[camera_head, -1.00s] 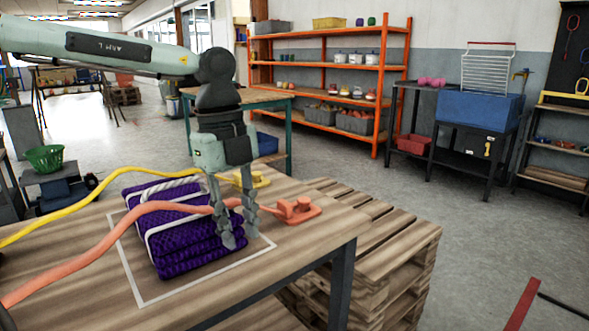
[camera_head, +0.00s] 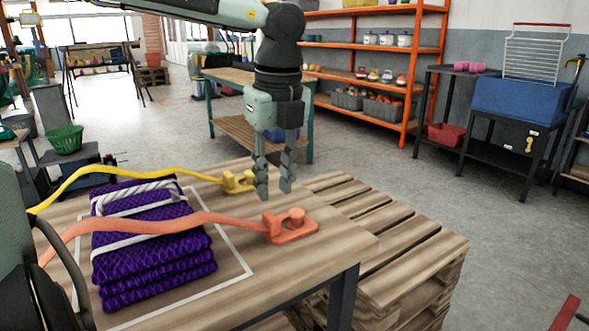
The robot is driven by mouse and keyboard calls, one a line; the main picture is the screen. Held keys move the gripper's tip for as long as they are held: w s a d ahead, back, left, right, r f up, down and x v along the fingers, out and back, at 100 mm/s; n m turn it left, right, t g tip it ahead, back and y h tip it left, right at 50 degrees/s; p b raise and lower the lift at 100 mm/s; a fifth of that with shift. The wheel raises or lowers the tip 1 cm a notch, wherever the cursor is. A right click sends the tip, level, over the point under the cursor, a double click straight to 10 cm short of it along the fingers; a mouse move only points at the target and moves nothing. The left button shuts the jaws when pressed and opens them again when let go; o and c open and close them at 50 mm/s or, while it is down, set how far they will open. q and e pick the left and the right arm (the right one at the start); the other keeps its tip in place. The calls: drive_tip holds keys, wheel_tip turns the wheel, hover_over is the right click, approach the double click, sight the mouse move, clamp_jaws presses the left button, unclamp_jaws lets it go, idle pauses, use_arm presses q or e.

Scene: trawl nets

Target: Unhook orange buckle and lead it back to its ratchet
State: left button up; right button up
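The orange strap (camera_head: 150,222) runs from the left across a folded purple net (camera_head: 155,257) with white bands. Its right end meets the orange buckle (camera_head: 289,227), which sits on the table near its right edge; whether it is hooked there cannot be made out. My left gripper (camera_head: 273,188) hangs fingers down, just above and behind the orange buckle. Its fingers are apart, with nothing seen between them. The ratchet of the orange strap cannot be made out. My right gripper is not in view.
A white outline (camera_head: 232,247) marks the wooden table. Stacked pallets (camera_head: 400,245) stand at its right. A large dark shape covers the lower left edge.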

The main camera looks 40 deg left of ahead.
sight(274, 216)
use_arm(q)
drive_tip(key=f, duration=0.6)
drive_tip(key=shift+s+a+f, duration=0.15)
drive_tip(key=shift+s+a, duration=0.1)
drive_tip(key=shift+a, duration=0.15)
drive_tip(key=shift+f, duration=0.6)
clamp_jaws()
drive_tip(key=shift+w, duration=0.2)
drive_tip(key=shift+w+b, duration=0.25)
drive_tip(key=shift+b, duration=0.35)
drive_tip(key=shift+d, duration=0.1)
